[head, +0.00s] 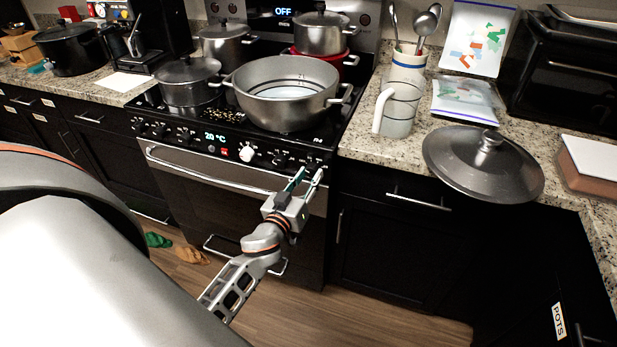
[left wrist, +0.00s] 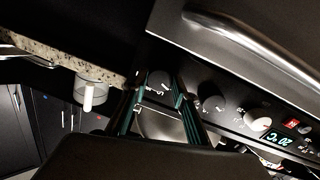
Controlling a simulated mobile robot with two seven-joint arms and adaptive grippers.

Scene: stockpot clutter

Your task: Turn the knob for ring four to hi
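The stove's control panel (head: 215,146) has several dark knobs, a white knob (head: 247,153) and a display reading 20 °C. The ring-four label cannot be read. My left gripper (head: 306,177) is open and empty in front of the panel's right end. In the left wrist view, a dark knob (left wrist: 160,82) shows between the two teal-padded fingers; contact cannot be seen. Another dark knob (left wrist: 212,103) and the white knob (left wrist: 257,120) lie to its right, outside the fingers. My right gripper is not in view.
The oven door handle (head: 215,187) runs below the panel, close to the gripper. A large open pot (head: 285,78) and several other pots stand on the stove. A white-handled jug (head: 397,110) and a large lid (head: 483,165) are on the right counter.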

